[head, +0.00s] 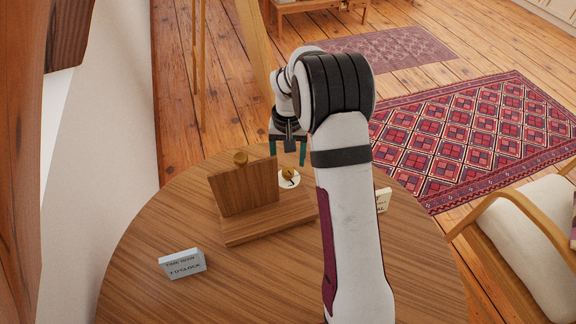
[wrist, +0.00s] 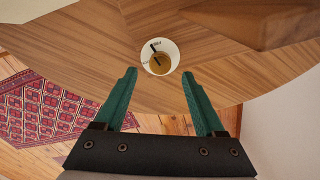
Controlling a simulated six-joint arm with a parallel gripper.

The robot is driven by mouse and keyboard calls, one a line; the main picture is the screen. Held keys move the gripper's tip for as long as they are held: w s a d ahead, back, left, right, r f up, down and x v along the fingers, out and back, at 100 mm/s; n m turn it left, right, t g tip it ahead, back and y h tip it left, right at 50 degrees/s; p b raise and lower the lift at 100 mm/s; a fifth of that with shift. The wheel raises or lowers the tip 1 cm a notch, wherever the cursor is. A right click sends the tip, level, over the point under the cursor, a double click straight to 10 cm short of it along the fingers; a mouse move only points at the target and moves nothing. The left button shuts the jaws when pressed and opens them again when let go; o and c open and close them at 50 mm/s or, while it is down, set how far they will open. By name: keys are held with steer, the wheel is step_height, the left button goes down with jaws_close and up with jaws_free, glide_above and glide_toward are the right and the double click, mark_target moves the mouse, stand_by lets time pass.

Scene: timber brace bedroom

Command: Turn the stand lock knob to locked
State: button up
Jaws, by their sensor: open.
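The wooden stand (head: 250,187) is on the round table, with an upright board on its base. A brass knob (head: 289,175) sits on a white dial at the stand's far side; it also shows in the wrist view (wrist: 159,65). There a black pointer line runs up-left from the knob, and the dial's small lettering is not readable.
A small sign (head: 183,263) reading 1 o'clock stands at the front left of the round table (head: 140,235). Another card (head: 383,199) is partly hidden behind my arm. A cushioned chair (head: 540,230) is at the right. The table's front is mostly clear.

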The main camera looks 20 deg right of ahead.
mark_target(288, 171)
step_height(288, 171, down, 4)
steer(key=shift+f, duration=0.15)
jaws_close()
stand_by(0.4)
